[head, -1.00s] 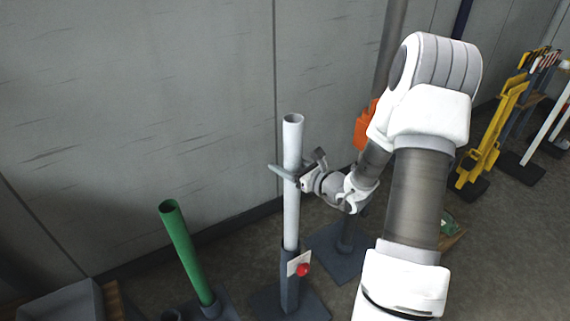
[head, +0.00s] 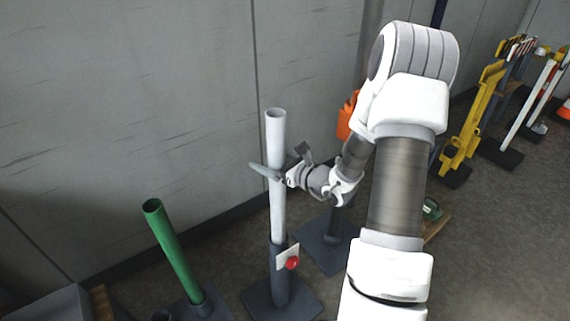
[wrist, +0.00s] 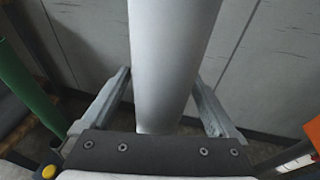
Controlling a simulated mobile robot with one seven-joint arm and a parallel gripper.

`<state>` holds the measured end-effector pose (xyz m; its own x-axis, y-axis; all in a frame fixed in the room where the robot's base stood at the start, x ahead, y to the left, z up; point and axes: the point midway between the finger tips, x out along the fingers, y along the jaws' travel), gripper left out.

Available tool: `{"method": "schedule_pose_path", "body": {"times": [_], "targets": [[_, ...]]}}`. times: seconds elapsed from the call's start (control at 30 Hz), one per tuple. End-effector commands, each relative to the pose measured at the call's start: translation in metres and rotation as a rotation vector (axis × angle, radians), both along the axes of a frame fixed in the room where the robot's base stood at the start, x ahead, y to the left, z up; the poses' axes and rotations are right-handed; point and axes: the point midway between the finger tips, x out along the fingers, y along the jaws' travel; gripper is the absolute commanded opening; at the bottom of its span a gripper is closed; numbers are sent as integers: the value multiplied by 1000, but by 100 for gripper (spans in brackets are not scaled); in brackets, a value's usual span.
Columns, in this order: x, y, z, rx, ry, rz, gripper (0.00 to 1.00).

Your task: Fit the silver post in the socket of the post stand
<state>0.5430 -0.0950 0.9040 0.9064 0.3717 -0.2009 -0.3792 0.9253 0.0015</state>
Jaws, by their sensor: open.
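The silver post (head: 277,200) stands upright with its lower end inside the socket of the dark post stand (head: 280,285). How deep it sits is hidden by the socket wall. My gripper (head: 277,168) is open at the upper half of the post, with one finger on each side. In the wrist view the silver post (wrist: 170,60) passes between the spread fingers of my gripper (wrist: 163,82). Whether either finger touches it I cannot tell.
A red knob (head: 292,263) on a pale plate is on the stand's socket. A green post (head: 172,250) leans at the left. An orange thing (head: 346,117) is behind my arm. Yellow barriers (head: 472,125) stand at the far right. The grey wall is close behind.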

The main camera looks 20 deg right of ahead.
Motion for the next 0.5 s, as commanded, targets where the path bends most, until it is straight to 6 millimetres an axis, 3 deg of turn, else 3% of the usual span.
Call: {"method": "schedule_pose_path", "body": {"times": [0.17, 0.5], "targets": [[-25, -12, 7, -1, -1, -5, 94], [-101, -43, 24, -1, -1, -7, 94]]}}
